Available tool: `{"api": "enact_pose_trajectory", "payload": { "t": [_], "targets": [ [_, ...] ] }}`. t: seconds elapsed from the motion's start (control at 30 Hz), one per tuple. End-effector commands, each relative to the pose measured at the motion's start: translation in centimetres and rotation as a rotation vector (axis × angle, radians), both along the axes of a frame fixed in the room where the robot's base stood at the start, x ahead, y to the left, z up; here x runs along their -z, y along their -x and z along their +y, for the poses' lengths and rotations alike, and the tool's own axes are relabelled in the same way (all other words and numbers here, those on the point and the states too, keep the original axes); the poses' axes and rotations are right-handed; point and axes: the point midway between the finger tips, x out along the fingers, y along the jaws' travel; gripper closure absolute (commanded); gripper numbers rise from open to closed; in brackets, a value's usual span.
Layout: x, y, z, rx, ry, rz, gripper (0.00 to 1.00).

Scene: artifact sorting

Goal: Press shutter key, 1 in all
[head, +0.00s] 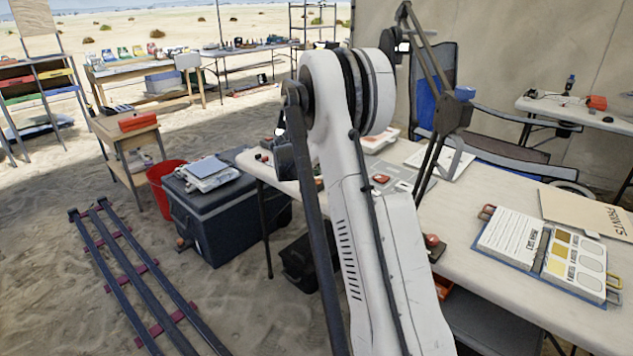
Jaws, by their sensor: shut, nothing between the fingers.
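I cannot pick out the shutter key for certain. A small red piece (381,179) lies on a grey flat panel (401,186) on the white table (470,205), just right of my white arm. It is too small to tell whether it is a key. Another reddish rounded piece (433,241) shows at the table's near edge, close beside my arm. My arm fills the middle of the view and hides part of the table. My gripper does not show in this view.
A dark jointed stand (435,65) rises over the table, close to my arm. An open binder (512,238) and a brown folder (588,212) lie at the right. A dark cooler (225,215), a red bucket (165,187) and rails (125,262) stand left on sand.

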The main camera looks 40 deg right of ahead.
Motion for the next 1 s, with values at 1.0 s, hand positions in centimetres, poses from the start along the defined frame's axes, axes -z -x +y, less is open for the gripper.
{"api": "enact_pose_trajectory", "payload": {
  "t": [1.0],
  "targets": [
    [0.93,0.0,0.0,0.0,0.0,0.0,1.0]
  ]
}}
